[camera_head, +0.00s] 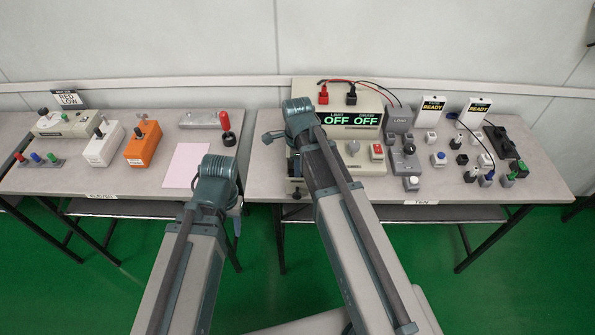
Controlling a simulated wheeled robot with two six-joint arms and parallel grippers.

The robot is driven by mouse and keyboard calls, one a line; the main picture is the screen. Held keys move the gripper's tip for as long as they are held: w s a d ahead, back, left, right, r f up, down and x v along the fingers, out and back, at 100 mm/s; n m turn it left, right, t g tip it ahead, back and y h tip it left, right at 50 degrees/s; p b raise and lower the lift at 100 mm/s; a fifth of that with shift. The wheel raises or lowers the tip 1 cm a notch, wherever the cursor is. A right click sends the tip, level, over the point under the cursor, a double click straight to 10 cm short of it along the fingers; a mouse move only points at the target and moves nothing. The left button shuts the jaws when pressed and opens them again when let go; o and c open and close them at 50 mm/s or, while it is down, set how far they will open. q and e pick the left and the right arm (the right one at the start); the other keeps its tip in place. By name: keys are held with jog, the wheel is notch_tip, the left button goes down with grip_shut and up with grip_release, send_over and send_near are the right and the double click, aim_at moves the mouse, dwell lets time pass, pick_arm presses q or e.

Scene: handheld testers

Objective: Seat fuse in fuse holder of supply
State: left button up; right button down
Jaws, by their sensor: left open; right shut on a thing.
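The supply (372,100) is a cream box at the back left of the right table. It has two green OFF displays and a red and a black plug on top. My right gripper (271,137) is at the supply's left side, mostly hidden behind my own wrist. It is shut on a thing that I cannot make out. My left gripper (237,213) is open, low by the left table's right edge, mostly hidden by my wrist. I cannot make out the fuse or the fuse holder.
The left table (140,180) holds a white tester (104,145), an orange tester (143,145), a pink sheet (187,165) and a red-handled tool (226,127). The right table (540,180) holds a grey load box (399,120), two READY signs and several small blocks. A gap separates the tables.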

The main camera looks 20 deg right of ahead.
jog(key=shift+f, duration=0.2)
jog(key=c, duration=1.1)
grip_release()
jog(key=shift+r, duration=0.15)
notch_tip(320, 180, up, 12)
jog(key=p, duration=1.2)
jog(key=s+a+n, duration=0.5)
jog(key=s+n, duration=0.2)
jog(key=n, duration=0.5)
jog(key=s+a+n+h, duration=0.1)
jog(key=s+a+n, duration=0.4)
jog(key=n, duration=0.8)
jog(key=shift+s+a+r, duration=0.15)
jog(key=shift+s+a, duration=0.1)
jog(key=shift+s, duration=0.9)
